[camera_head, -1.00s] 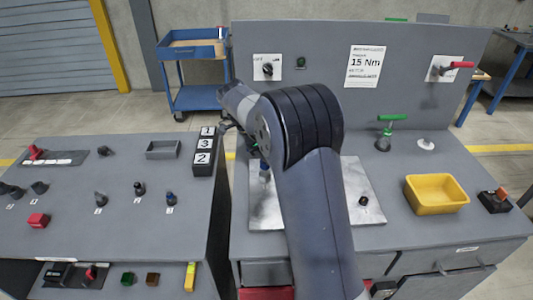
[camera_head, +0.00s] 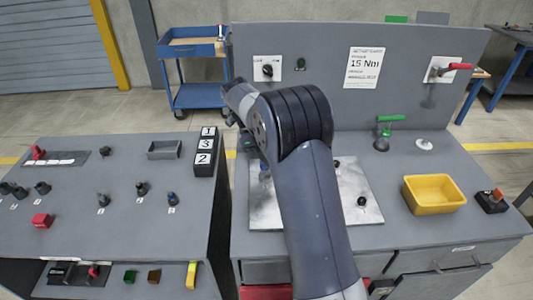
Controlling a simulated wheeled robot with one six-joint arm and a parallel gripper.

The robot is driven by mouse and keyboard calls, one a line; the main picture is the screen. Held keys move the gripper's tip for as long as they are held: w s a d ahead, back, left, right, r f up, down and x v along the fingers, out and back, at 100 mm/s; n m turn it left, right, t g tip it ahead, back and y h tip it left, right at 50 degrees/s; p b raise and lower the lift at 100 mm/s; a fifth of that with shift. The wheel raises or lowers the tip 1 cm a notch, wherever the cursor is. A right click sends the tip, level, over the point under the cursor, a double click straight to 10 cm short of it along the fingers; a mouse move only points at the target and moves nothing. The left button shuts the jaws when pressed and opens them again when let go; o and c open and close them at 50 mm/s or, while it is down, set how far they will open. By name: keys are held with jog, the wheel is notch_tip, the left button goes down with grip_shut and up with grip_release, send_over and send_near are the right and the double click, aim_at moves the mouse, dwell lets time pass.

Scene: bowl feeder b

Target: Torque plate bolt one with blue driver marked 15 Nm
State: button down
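The metal plate (camera_head: 345,185) lies flat on the right bench, partly hidden behind my arm. A dark bolt head (camera_head: 362,201) shows on its right side, and another dark spot (camera_head: 337,163) shows near its back edge. My gripper (camera_head: 250,146) is mostly hidden behind my arm, over the plate's left edge, so its fingers cannot be made out. A small blue part (camera_head: 264,171) shows just below it at the plate's left side; I cannot tell whether it is held. A dark tool with some blue (camera_head: 171,198) stands on the left bench. A sign (camera_head: 364,68) reads 15 Nm.
A yellow bin (camera_head: 434,195), a green-handled item (camera_head: 385,132) and a small box with an orange switch (camera_head: 491,201) are on the right bench. A gap separates the benches.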

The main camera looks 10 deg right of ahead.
jog(key=shift+m, duration=0.3)
jog(key=shift+n+t+b, duration=0.45)
jog(key=shift+n+t, duration=0.05)
jog(key=shift+n, duration=1)
jog(key=shift+r, duration=0.1)
jog(key=shift+r+p, duration=1.6)
jog(key=shift+r, duration=0.65)
